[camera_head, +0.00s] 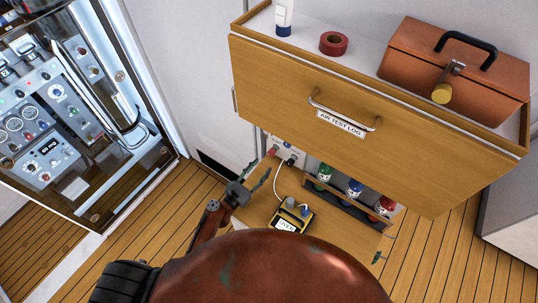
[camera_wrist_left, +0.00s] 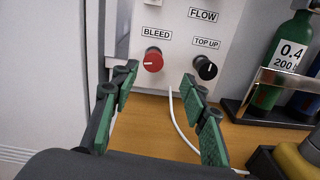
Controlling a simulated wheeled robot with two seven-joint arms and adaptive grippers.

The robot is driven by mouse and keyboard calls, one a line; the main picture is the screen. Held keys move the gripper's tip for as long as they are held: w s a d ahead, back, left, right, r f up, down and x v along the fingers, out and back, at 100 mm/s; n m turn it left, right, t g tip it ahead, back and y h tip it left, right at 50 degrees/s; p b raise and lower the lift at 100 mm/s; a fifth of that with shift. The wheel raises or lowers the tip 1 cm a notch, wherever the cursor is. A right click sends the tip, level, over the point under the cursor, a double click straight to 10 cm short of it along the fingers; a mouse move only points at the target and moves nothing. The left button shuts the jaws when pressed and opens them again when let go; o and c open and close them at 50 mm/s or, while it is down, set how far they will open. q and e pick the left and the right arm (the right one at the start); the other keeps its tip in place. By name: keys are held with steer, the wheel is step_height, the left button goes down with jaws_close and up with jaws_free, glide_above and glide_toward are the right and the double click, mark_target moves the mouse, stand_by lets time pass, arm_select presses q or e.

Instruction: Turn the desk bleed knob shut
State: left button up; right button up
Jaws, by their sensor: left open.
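The red bleed knob (camera_wrist_left: 153,60) sits on a white panel under the label BLEED in the left wrist view. A pale mark shows on its face. It also shows small in the head view (camera_head: 273,151), low under the drawer. My left gripper (camera_wrist_left: 160,78) is open and empty, its green-padded fingers pointing at the panel. The knob appears between the two fingertips, nearer the left one; I see no contact. In the head view the left gripper (camera_head: 259,176) is just in front of the panel. My right gripper is not in view.
A black TOP UP knob (camera_wrist_left: 205,68) is right of the bleed knob. A white cable (camera_wrist_left: 180,122) hangs below. Bottles (camera_head: 353,190) stand in a rack to the right, and a yellow-black device (camera_head: 291,215) lies on the desk. The wooden drawer (camera_head: 290,85) overhangs the panel.

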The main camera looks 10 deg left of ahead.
mark_target(270, 154)
arm_select(q)
steer(key=shift+w+a+n, duration=0.2)
steer(key=shift+w+n, duration=0.2)
steer(key=shift+n, duration=0.1)
steer(key=shift+w+f+y, duration=0.1)
steer(key=shift+w+y, duration=0.2)
steer(key=x, duration=0.7)
